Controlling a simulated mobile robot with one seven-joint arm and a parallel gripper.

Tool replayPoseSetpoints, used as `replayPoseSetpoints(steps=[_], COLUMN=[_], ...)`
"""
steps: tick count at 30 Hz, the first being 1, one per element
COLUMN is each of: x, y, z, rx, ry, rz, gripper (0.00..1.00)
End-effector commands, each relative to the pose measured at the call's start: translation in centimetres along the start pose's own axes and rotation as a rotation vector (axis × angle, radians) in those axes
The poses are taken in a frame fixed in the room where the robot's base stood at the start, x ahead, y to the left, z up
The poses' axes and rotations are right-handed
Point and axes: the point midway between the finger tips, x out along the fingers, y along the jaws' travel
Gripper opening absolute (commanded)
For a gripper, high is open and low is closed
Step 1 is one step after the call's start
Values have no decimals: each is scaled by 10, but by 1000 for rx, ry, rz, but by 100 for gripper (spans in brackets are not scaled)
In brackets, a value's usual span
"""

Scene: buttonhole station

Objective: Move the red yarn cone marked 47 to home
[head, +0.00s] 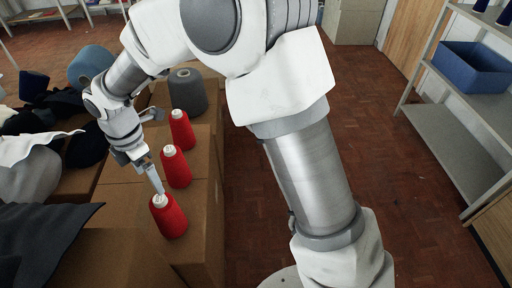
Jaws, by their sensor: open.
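Three red yarn cones with pale tops stand upright in a row on brown cardboard boxes (205,215). They are the near cone (171,218), the middle cone (177,169) and the far cone (183,132). Any number on them is too small to read, so I cannot tell which is 47. My gripper (158,188) is open and points down at the top of the near cone. Its fingertips are at or just above that pale top; contact is unclear. No place marked home can be made out.
A larger grey cone (187,92) stands behind the red ones, and a blue cone (91,66) is further left. Dark and pale cloth (40,145) lies heaped at left. A shelf unit (465,140) with a blue bin (472,68) stands right. Brick-coloured floor between is clear.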

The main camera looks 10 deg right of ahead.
Motion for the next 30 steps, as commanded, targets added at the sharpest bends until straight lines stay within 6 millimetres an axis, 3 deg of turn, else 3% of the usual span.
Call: replayPoseSetpoints(steps=[5, 11, 21, 30], x=[-19, -68, -136, -169], y=[-9, -44, -132, -218], z=[19, 69, 134, 161], rx=[105, 426, 1039, 1577], ry=[-20, -59, -62, 20], rz=[25, 97, 247, 391], gripper=[100, 100, 100, 100])
